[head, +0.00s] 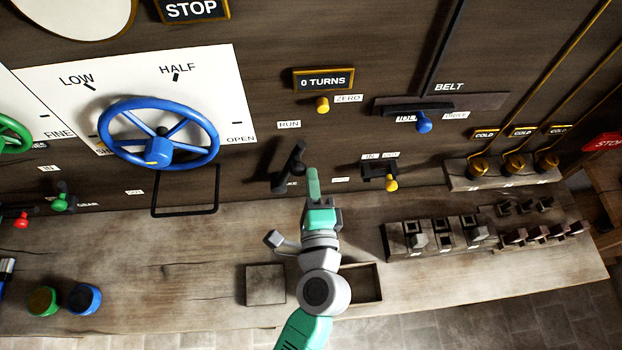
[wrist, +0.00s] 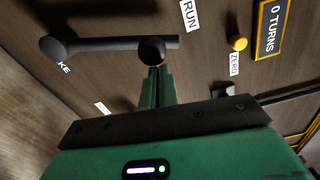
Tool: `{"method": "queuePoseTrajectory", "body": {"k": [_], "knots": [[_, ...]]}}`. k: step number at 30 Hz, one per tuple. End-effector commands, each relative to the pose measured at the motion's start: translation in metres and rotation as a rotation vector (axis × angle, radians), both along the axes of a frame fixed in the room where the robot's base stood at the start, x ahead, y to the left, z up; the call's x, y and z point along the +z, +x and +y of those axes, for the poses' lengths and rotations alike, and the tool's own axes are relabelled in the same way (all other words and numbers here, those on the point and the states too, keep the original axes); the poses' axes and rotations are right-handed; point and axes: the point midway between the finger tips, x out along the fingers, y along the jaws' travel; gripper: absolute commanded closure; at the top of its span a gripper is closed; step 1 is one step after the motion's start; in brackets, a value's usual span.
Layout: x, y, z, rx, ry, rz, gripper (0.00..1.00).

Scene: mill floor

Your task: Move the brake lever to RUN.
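The brake lever (head: 287,167) is a dark bar with rounded knobs on the upright panel. The white RUN label (head: 289,124) is above it, and the label below is partly hidden. In the wrist view the lever (wrist: 105,45) lies across the top, one round end by the letters "KE" and another knob nearer the RUN label (wrist: 190,14). My gripper (head: 312,172) is just right of the lever, its green fingers together with nothing seen between them. In the wrist view the fingertips (wrist: 154,70) are just below the nearer knob; whether they touch cannot be told.
A blue handwheel (head: 158,135) is to the left. A yellow knob (head: 322,104) is above, and a yellow-tipped lever (head: 390,184) is close on the right. A blue-tipped belt lever (head: 424,122) is farther right. The wooden bench (head: 210,240) below holds trays and dark blocks.

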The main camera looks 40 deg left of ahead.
Motion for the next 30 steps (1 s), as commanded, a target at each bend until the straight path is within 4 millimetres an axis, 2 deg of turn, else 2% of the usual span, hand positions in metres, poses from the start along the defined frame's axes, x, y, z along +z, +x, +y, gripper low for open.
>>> {"method": "queuePoseTrajectory", "body": {"k": [7, 21, 30], "knots": [[0.0, -0.004, 0.0, 0.007, 0.003, 0.001, 1.0], [-0.002, -0.065, -0.06, 0.004, 0.0, 0.0, 1.0], [0.0, -0.073, -0.068, 0.006, 0.0, -0.001, 1.0]]}}
